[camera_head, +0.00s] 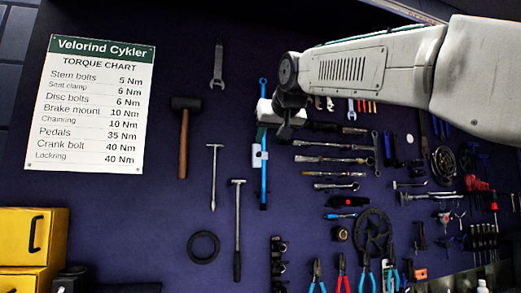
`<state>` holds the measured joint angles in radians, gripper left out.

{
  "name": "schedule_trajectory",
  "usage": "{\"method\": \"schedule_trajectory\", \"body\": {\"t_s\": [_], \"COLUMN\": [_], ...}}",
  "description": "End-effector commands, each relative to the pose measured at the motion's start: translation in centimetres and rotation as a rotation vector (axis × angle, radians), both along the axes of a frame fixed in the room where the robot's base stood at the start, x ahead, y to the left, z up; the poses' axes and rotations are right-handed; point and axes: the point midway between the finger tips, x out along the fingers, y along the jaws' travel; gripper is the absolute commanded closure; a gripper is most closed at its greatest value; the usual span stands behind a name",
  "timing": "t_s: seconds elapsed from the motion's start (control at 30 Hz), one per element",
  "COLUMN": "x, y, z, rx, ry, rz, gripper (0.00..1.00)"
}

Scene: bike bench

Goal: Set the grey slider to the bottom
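A thin blue vertical rail (263,188) is on the dark purple tool wall, left of my arm. A small pale grey-white block (259,156), which looks like the slider, sits on the rail a little below its middle, with bare rail below it. My gripper (285,131) is in front of the upper part of the rail, just above and right of the block. It covers part of the rail. Its fingers are dark and small, so I cannot tell whether they are open or shut, or whether they touch anything.
A hammer (183,140) and a torque chart (91,104) hang to the left. Several wrenches, pliers and a chainring (373,232) crowd the wall to the right. Yellow drawers (25,238) stand at lower left.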

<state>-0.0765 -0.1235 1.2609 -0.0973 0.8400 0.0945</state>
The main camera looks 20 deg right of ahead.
Motion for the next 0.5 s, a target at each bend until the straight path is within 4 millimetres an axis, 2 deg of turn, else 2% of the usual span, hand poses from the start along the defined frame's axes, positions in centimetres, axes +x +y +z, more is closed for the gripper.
{"method": "schedule_trajectory", "body": {"t_s": [0.1, 0.5], "x": [1.1, 6.5], "y": [0.1, 0.2], "z": [0.1, -2.1], "rx": [0.000, 0.001], "ry": [-0.011, -0.010], "rz": [0.001, 0.002], "gripper": [0.64, 0.64]}}
